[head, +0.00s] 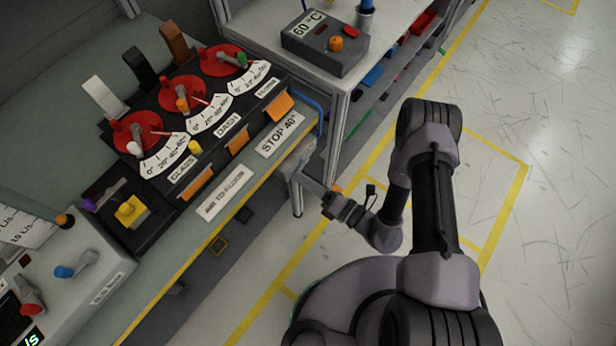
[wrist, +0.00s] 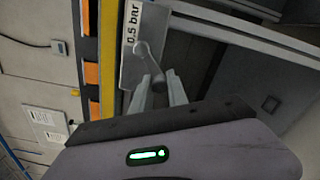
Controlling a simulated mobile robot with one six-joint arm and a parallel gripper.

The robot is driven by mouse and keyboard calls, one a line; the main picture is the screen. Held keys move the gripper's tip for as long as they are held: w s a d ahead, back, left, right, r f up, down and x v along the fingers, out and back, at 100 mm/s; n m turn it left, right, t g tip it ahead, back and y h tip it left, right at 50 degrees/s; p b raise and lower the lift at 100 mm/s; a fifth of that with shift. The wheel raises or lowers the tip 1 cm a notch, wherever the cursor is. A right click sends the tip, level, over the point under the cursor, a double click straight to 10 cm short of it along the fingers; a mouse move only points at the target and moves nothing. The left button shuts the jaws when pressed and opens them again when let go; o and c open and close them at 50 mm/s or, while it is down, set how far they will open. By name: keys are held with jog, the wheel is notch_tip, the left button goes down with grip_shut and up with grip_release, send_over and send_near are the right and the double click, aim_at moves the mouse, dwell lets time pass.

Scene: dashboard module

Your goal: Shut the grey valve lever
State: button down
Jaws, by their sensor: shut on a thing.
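The grey valve lever (wrist: 149,60) shows in the wrist view as a slim grey bar with a round knob-like end, in front of a pale plate (wrist: 130,75) marked "0.5 bar". My gripper (wrist: 159,82) is shut on the lever, with one pale finger on each side of its lower end. In the head view my gripper (head: 308,184) is at the front right corner of the bench, below the "STOP 40" label. There the lever cannot be told apart from the fingers and the grey parts around them.
The bench front edge (head: 215,243) has a yellow strip and runs close by my gripper. A black panel with red dials (head: 225,60) and orange tabs stands on the bench. A grey box marked "60 °C" (head: 325,45) stands on the neighbouring table. Open floor (head: 560,130) lies to the right.

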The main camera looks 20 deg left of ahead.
aim_at(292, 172)
jog(key=m, duration=0.1)
jog(key=r+m, duration=0.1)
jog(key=m, duration=0.1)
jog(key=s+m, duration=0.1)
jog(key=shift+a+r+m+p, duration=0.2)
jog(key=shift+r+m+p, duration=0.1)
jog(key=shift+r+p, duration=0.05)
jog(key=shift+s+r+m+p, duration=0.1)
jog(key=shift+r+m, duration=0.2)
jog(key=shift+m, duration=0.35)
jog(key=shift+w+r+m+p, duration=0.1)
jog(key=shift+r+m, duration=0.15)
jog(key=shift+m, duration=0.45)
jog(key=shift+s+r+m+p, duration=0.1)
jog(key=shift+r+m, duration=0.2)
jog(key=shift+m, duration=0.35)
jog(key=c, duration=1.3)
grip_release()
